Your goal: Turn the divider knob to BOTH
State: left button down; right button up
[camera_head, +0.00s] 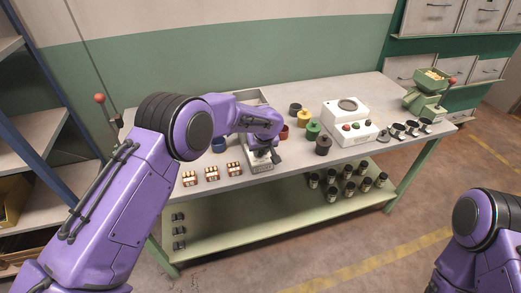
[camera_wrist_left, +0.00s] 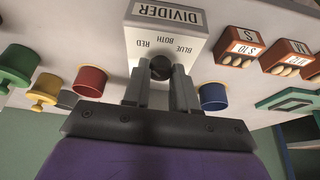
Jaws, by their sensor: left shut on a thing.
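The divider (camera_wrist_left: 165,22) is a white box with a black knob (camera_wrist_left: 160,67) on its face. Its lettering appears upside down in the left wrist view, with BLUE, BOTH and RED printed beside the knob. My left gripper (camera_wrist_left: 159,85) is shut on the knob, one finger on each side. The fingers hide part of it, and I cannot tell which mark it points at. In the head view the divider (camera_head: 261,167) stands at the table's front edge, partly under my left gripper (camera_head: 262,150). My right gripper is out of view.
Red (camera_wrist_left: 89,80) and blue (camera_wrist_left: 213,96) cups flank the divider. Small labelled nut boxes (camera_head: 211,174) stand on the table at left. A white machine (camera_head: 346,122) and a green hopper (camera_head: 427,100) stand at right. Several dark jars (camera_head: 348,189) stand on the lower shelf.

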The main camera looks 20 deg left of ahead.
pick_arm(q)
jog(key=m+h, duration=0.1)
jog(key=m, duration=0.1)
jog(key=m+h+p, duration=0.1)
jog(key=m, duration=0.2)
jog(key=shift+a+r+t, duration=0.1)
jog(key=shift+a+t, duration=0.1)
jog(key=shift+t, duration=0.1)
jog(key=shift+a+m+h+p, duration=0.1)
jog(key=shift+m+h+p, duration=0.35)
jog(key=shift+m, duration=1.25)
jog(key=c, duration=0.9)
grip_release()
jog(key=b+v, duration=0.2)
jog(key=v, duration=0.8)
jog(key=shift+a+r, duration=0.15)
jog(key=shift+r, duration=0.05)
